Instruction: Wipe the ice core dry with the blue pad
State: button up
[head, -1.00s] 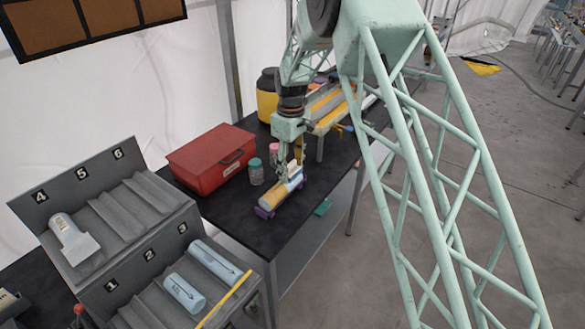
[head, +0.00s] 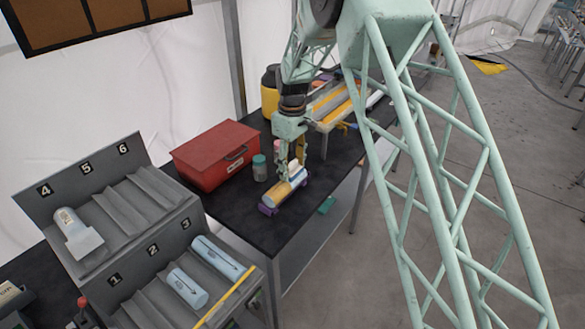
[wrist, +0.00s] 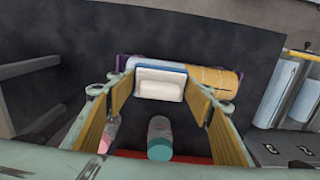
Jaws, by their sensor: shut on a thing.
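The ice core (head: 284,191) lies on its side in purple cradle supports (head: 267,209) near the dark table's front edge. In the wrist view the core (wrist: 215,78) shows a yellow-orange stretch on the right and a pale stretch at the left end. The blue pad (wrist: 163,68) has a white block-like back (wrist: 160,84) and sits over the core left of its yellow stretch. My gripper (wrist: 160,90) is shut on the pad, one finger at each side. The core under the pad is hidden. In the head view my gripper (head: 291,162) is above the core.
A teal-lidded jar (head: 260,168) and a red case (head: 216,155) stand behind the core. A teal item (head: 327,205) lies at the table's right edge. A numbered rack (head: 150,254) with pale cylinders is at the left. A metal trough (head: 330,105) stands beyond my gripper.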

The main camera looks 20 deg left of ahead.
aim_at(278, 187)
jog(key=shift+s+a, duration=0.1)
jog(key=shift+s, duration=0.2)
jog(key=shift+s+a+b, duration=0.25)
jog(key=shift+s, duration=0.5)
jog(key=shift+s+a+b, duration=0.2)
jog(key=shift+s+a, duration=0.05)
jog(key=shift+s, duration=0.5)
jog(key=shift+s+a, duration=0.1)
jog(key=shift+s, duration=0.2)
jog(key=shift+s+a+b, duration=0.2)
jog(key=shift+s+a, duration=0.1)
jog(key=shift+s, duration=0.45)
jog(key=shift+s+a+b, duration=0.2)
jog(key=shift+s+a, duration=0.1)
jog(key=shift+s, duration=0.45)
jog(key=shift+s+a, duration=0.2)
jog(key=shift+s, duration=0.4)
jog(key=shift+s+a+b, duration=0.2)
jog(key=shift+s+a, duration=0.05)
jog(key=shift+s, duration=0.45)
jog(key=shift+s+a+b, duration=0.2)
jog(key=shift+s+a, duration=0.05)
jog(key=shift+s, duration=0.45)
jog(key=shift+w, duration=0.2)
dwell(0.4)
jog(key=shift+w+d, duration=0.3)
jog(key=shift+w, duration=0.4)
jog(key=shift+w+d, duration=0.3)
jog(key=shift+w, duration=0.4)
